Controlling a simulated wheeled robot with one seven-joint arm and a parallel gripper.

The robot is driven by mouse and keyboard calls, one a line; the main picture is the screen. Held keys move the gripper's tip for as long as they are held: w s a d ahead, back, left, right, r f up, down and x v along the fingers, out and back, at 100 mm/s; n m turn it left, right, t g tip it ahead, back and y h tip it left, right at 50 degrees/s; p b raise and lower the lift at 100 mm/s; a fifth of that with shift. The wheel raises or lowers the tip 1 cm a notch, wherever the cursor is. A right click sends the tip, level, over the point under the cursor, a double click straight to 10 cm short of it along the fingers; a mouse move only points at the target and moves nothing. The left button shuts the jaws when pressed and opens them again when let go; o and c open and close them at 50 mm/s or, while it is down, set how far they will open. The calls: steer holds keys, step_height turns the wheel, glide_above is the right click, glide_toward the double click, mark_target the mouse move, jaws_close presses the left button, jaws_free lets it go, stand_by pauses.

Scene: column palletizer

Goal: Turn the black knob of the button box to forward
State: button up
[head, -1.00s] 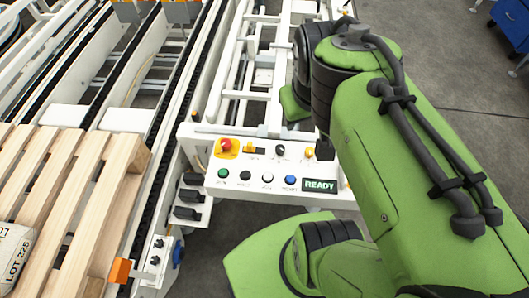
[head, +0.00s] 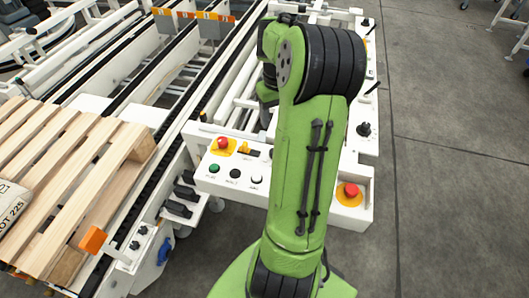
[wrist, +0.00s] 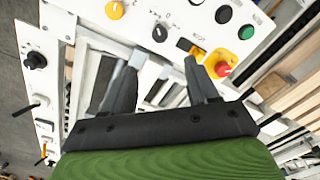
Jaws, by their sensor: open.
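The button box (head: 205,172) is a white panel in the middle of the head view, its right part covered by my arm. In the wrist view the black knob (wrist: 160,33) sits on the box face (wrist: 140,48), between a yellow knob (wrist: 116,10) and an orange switch (wrist: 190,47). In the head view the black knob is mostly hidden behind my arm. Its pointer direction is too small to read surely. My gripper (wrist: 160,67) is open and empty. Its fingertips point toward the panel, with the knob ahead between them in the picture, apart from both fingers.
A red emergency button (wrist: 222,68) on a yellow plate is close to the right fingertip in the wrist view. Green (head: 214,168), black and white buttons line the box. Another red button (head: 350,190) is right of my arm. A pallet (head: 85,170) stands left; open floor lies right.

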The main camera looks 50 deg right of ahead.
step_height(320, 180, down, 15)
steer(key=b, duration=0.5)
steer(key=shift+r, duration=0.1)
steer(key=c, duration=1)
steer(key=shift+c, duration=0.2)
